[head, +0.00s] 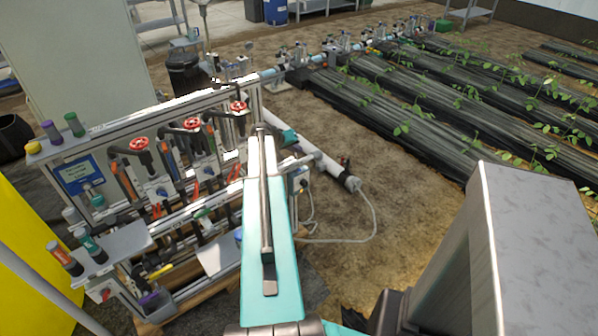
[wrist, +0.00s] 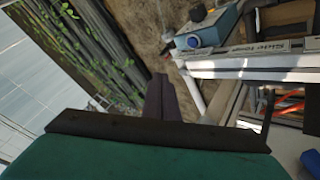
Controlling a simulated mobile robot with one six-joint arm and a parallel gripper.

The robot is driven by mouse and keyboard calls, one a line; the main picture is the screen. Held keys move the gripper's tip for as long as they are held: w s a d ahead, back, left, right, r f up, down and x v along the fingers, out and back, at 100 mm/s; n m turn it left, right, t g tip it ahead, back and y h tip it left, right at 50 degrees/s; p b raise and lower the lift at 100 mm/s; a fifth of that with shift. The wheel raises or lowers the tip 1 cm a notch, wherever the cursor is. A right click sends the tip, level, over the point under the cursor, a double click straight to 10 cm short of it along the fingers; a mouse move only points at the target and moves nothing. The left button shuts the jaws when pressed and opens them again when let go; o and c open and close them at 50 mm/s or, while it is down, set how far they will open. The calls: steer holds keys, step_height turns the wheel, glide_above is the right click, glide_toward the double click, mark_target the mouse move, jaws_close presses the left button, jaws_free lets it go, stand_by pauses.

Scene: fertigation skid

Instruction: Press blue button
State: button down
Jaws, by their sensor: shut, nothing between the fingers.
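In the wrist view, a blue-grey box (wrist: 212,28) at upper right carries a round blue button-like part (wrist: 206,37) on its face. My gripper (wrist: 160,82) is at the picture's middle, its dark fingers together and empty. The fingers appear left of and below the box, apart from it in the picture; the depth gap is hard to judge. In the head view, my teal arm reaches over the skid's right end and the gripper cannot be made out. A small box (head: 298,180) stands right beside the arm; no button is clear on it.
The skid's metal frame (head: 170,105) carries red handwheels (head: 139,143), pipes and small boxes with blue round parts (head: 161,191). A white pipe (head: 335,170) and loose grey cable (head: 374,215) lie right of it. Bare soil is open before the plant rows (head: 430,110).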

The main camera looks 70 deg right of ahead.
step_height(320, 180, down, 6)
steer(key=shift+f+b, duration=0.1)
steer(key=shift+b, duration=0.95)
steer(key=shift+f+b, duration=0.55)
steer(key=shift+f, duration=0.15)
steer(key=shift+f, duration=0.1)
stand_by(0.9)
steer(key=shift+f+b, duration=0.3)
steer(key=shift+b, duration=0.25)
steer(key=shift+s+f+b, duration=0.1)
steer(key=shift+f+b, duration=0.25)
steer(key=shift+f, duration=0.05)
stand_by(0.8)
steer(key=shift+r, duration=0.8)
stand_by(0.4)
steer(key=shift+r+p, duration=1.1)
steer(key=shift+r, duration=1.4)
